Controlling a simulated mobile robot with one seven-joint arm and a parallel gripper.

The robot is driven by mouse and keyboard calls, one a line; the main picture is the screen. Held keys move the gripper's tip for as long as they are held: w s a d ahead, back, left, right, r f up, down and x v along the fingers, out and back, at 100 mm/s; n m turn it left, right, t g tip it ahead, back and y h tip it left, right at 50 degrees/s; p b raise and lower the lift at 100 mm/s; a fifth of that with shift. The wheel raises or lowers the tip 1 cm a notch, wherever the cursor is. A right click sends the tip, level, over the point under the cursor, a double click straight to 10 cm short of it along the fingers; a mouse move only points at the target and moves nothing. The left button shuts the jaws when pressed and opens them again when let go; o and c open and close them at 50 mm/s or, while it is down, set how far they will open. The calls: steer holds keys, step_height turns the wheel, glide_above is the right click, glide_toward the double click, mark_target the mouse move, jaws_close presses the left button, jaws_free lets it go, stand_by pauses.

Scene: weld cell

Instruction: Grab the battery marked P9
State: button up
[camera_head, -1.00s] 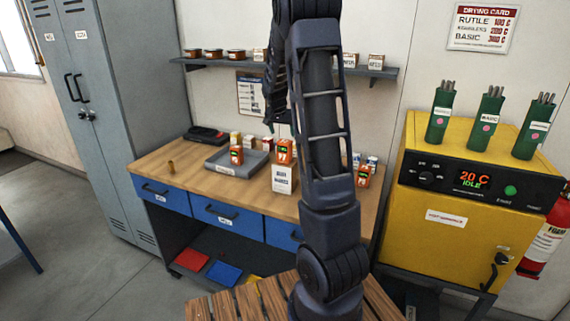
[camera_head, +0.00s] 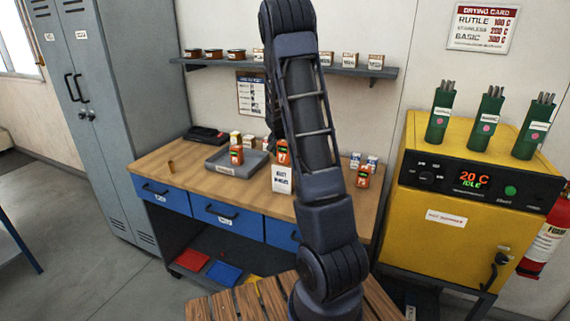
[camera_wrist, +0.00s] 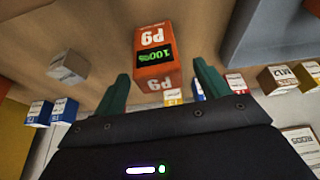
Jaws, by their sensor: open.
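The orange battery marked P9 (camera_wrist: 158,45) shows in the wrist view, upside down in the picture, with a green 100% display. My gripper (camera_wrist: 161,72) is open, its green fingers on either side of the battery's lower part in the picture. I see gaps between both fingers and the battery. In the head view my gripper is mostly hidden behind my arm.
A white box (camera_head: 283,180) stands in front of the middle battery. A grey tray (camera_head: 222,165) lies to the left. Blue-and-white boxes (camera_head: 371,163) stand at the back right. A wall shelf (camera_head: 340,71) overhangs the bench, and a yellow oven (camera_head: 440,250) stands to the right.

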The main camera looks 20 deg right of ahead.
steer(key=x, duration=0.5)
steer(key=shift+s+a, duration=0.1)
steer(key=shift+s, duration=0.1)
steer(key=shift+c, duration=0.2)
steer(key=c, duration=1.2)
